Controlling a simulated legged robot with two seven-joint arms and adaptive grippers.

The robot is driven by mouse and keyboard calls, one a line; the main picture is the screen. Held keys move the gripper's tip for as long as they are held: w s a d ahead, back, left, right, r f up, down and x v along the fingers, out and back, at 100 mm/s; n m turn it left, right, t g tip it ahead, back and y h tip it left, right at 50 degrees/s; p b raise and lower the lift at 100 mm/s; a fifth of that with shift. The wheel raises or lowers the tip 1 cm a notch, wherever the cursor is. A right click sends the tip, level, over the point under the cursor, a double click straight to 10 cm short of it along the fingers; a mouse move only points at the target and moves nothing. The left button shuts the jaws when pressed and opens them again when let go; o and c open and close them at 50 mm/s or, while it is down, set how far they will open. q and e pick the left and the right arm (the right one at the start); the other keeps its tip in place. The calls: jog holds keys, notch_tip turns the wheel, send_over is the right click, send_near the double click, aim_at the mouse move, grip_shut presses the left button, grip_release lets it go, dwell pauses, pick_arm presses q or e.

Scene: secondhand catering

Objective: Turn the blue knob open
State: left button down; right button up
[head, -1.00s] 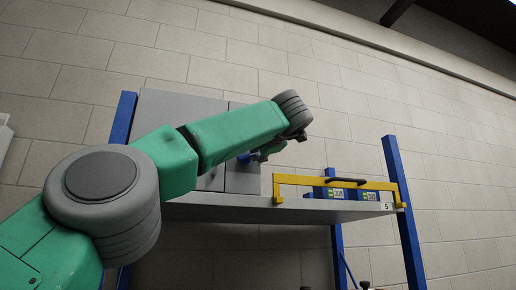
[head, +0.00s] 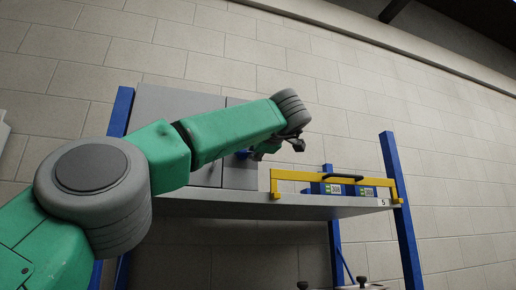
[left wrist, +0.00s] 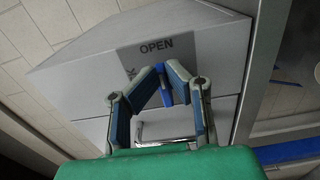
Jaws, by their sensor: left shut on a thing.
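The blue knob (left wrist: 166,97) shows in the left wrist view between my finger pads, on the front of a grey cabinet (left wrist: 90,70) under the word OPEN. It also shows as a small blue patch in the head view (head: 243,153), partly hidden by my arm. My left gripper (left wrist: 166,75) is shut on the knob, with a fingertip on each side. In the head view the left gripper (head: 258,151) is mostly hidden behind my green forearm. My right gripper is in neither view.
The cabinet stands on a grey shelf (head: 235,206) with blue posts (head: 402,210). A yellow bar (head: 297,175) and blue boxes with number labels (head: 333,188) are to its right. A metal handle (left wrist: 165,132) sits below the knob. Lids (head: 362,286) show at the bottom edge.

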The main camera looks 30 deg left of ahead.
pick_arm(q)
jog(key=shift+a+r, duration=0.25)
jog(key=shift+a, duration=0.05)
jog(key=c, duration=1.6)
grip_release()
jog(key=shift+w+f, duration=0.1)
jog(key=shift+w+a+f, duration=0.3)
jog(key=shift+w+a, duration=0.2)
jog(key=shift+s+r, duration=0.1)
jog(key=shift+s, duration=0.25)
jog(key=shift+s+d, duration=0.15)
jog(key=shift+d, duration=0.3)
jog(key=v, duration=1.1)
jog(key=shift+s, duration=0.15)
